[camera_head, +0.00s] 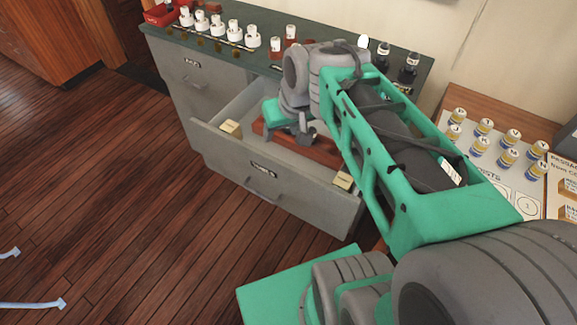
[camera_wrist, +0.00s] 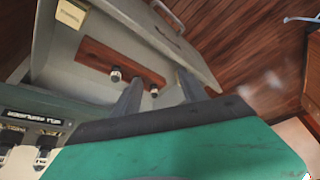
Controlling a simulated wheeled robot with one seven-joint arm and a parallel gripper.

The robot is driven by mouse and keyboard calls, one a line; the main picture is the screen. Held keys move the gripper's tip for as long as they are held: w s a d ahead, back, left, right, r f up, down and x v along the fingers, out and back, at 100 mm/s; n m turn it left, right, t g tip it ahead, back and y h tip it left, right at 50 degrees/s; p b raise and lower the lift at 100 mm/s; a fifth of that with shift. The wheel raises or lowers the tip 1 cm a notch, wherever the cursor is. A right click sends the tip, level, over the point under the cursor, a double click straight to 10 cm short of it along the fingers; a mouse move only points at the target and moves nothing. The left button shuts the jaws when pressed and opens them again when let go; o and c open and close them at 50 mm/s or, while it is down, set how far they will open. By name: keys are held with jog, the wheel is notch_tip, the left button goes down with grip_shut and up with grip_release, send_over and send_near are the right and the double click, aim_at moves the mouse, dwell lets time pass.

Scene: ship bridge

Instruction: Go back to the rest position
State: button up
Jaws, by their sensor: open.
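My gripper (camera_head: 293,137) is open and empty, over the open grey drawer (camera_head: 240,168) of the cabinet. In the wrist view its two dark fingers (camera_wrist: 159,78) stand apart above the drawer. A red-brown wooden block (camera_head: 322,152) lies in the drawer under my gripper; it also shows in the wrist view (camera_wrist: 98,54). Two small dark pieces with pale tops (camera_wrist: 115,74) (camera_wrist: 154,90) show near the fingers. I cannot tell whether they touch them. My teal arm reaches across the right half of the head view.
The green countertop (camera_head: 188,37) holds a row of white pieces (camera_head: 234,31), dark bottles (camera_head: 408,67) and a red tray (camera_head: 163,13). Yellow blocks (camera_head: 231,128) (camera_head: 342,180) sit in the drawer corners. Several labelled jars (camera_head: 479,146) stand at right.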

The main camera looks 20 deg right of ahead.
jog(key=s+a+f+g, duration=0.1)
jog(key=s+f, duration=0.3)
jog(key=s, duration=0.4)
jog(key=shift+s+a+f+g+h, duration=0.2)
jog(key=shift+s+a+g+h, duration=0.15)
jog(key=shift+a+h, duration=0.1)
jog(key=shift+r, duration=0.15)
jog(key=shift+c, duration=0.5)
